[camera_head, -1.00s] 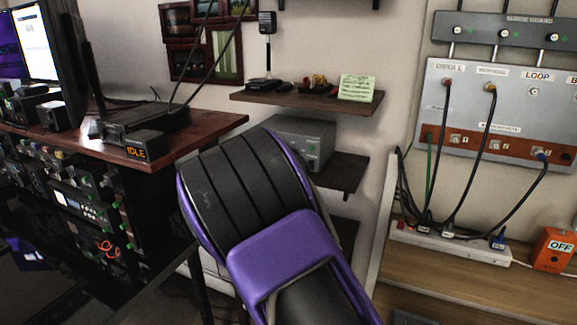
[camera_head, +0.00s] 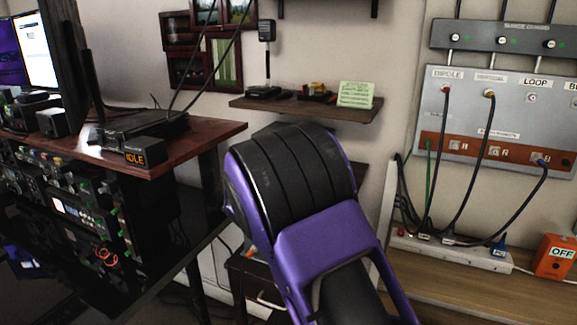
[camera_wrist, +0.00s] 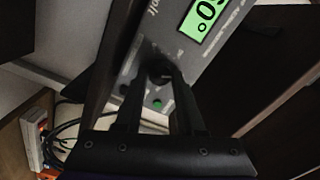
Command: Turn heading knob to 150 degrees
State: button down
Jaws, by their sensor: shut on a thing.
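In the wrist view, a dark round knob (camera_wrist: 160,75) sits on a grey device face (camera_wrist: 185,60). A lit green display (camera_wrist: 203,17) on that face shows characters cut off by the frame edge; a "0" and a degree mark are readable. My gripper (camera_wrist: 158,80) is shut on the knob, its two dark fingers on either side of it. The fingers partly hide the knob, and I cannot read its angle. In the head view my purple and black arm hides the gripper and the knob.
A green light (camera_wrist: 157,103) is beside the knob. In the head view, a wooden shelf (camera_head: 310,107) is above my arm, a desk with an IDLE display (camera_head: 135,158) is at left, and a cabled panel (camera_head: 500,110) is at right. A power strip (camera_head: 450,250) is below the panel.

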dwell(0.3)
jog(key=c, duration=0.5)
grip_release()
jog(key=v, duration=1.7)
jog(key=shift+s+a+r+p, duration=0.1)
jog(key=shift+s+p, duration=0.1)
jog(key=shift+p, duration=0.1)
